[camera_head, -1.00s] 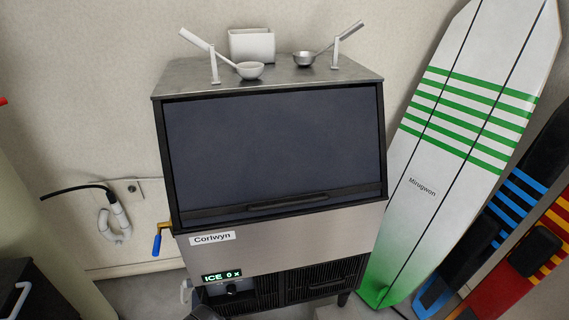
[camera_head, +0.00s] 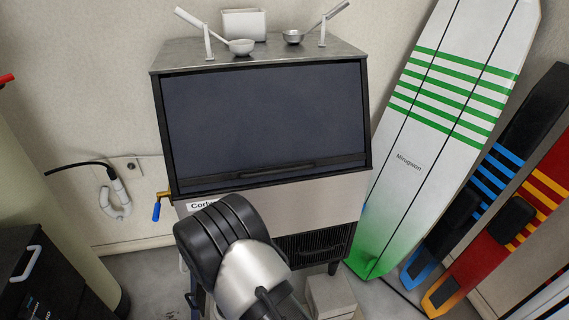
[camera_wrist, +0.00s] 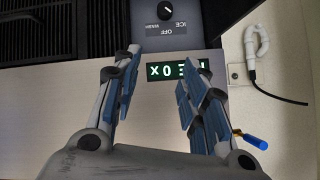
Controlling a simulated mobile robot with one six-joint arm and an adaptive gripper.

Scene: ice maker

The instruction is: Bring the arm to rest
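My gripper (camera_wrist: 158,95) shows in the wrist view with its two blue-padded fingers spread apart and nothing between them. Beyond the fingers is the ice maker's front, with its green display (camera_wrist: 176,71) and a dial (camera_wrist: 166,12), seen upside down. In the head view my arm's dark and silver link covers the lower left front of the ice maker (camera_head: 318,208); the fingers are not visible there. The ice maker's dark lid (camera_head: 265,120) is shut.
Two scoops on stands, a white one (camera_head: 241,47) and a metal one (camera_head: 293,37), and a white bin (camera_head: 244,24) are on top. Boards (camera_head: 440,120) lean at the right. A blue-handled valve (camera_head: 156,211) is at the left. A pale box (camera_head: 331,297) stands on the floor.

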